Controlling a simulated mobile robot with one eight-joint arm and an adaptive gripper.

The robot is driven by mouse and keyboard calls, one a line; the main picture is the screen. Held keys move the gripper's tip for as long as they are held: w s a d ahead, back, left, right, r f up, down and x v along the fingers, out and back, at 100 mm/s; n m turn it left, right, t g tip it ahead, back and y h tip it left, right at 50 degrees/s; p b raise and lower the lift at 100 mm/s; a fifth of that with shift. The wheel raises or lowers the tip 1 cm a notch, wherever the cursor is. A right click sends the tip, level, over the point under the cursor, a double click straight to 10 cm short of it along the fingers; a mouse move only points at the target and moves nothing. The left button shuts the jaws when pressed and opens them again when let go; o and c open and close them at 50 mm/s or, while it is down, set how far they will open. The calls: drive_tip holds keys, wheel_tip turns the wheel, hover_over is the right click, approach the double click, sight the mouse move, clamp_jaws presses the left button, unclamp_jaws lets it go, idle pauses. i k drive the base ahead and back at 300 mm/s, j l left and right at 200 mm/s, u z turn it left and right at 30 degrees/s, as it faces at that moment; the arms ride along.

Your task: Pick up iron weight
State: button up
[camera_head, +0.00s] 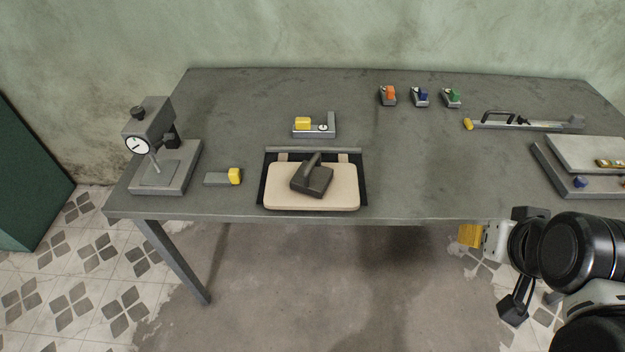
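The iron weight (311,181) is a dark block with an arched handle on top. It rests on a cream-coloured board (285,200) near the front edge of the grey table, left of the picture's middle. The board lies on a black base (264,188). My gripper (464,236) is at the lower right, in front of the table's edge and well to the right of the weight. Its yellow-orange end points left. The fingers are too small and too edge-on to show whether they are apart.
A dial gauge stand (165,165) stands at the table's left. Yellow-ended tools (222,178) and (314,127) a small gauge block lie near the board. Three small coloured clamps (420,97) sit at the back. A long handled tool (525,124) and a stacked plate (590,155) are at right.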

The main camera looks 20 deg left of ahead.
sight(311, 178)
drive_tip(key=k+j+z, duration=0.2)
drive_tip(key=j+z, duration=0.25)
drive_tip(key=j, duration=0.3)
drive_tip(key=k+j+z, duration=0.45)
drive_tip(key=j, duration=0.25)
drive_tip(key=k+j+z, duration=0.3)
drive_tip(key=j+z, duration=0.15)
drive_tip(key=j, duration=0.15)
drive_tip(key=k+j+z, duration=0.45)
drive_tip(key=k, duration=0.05)
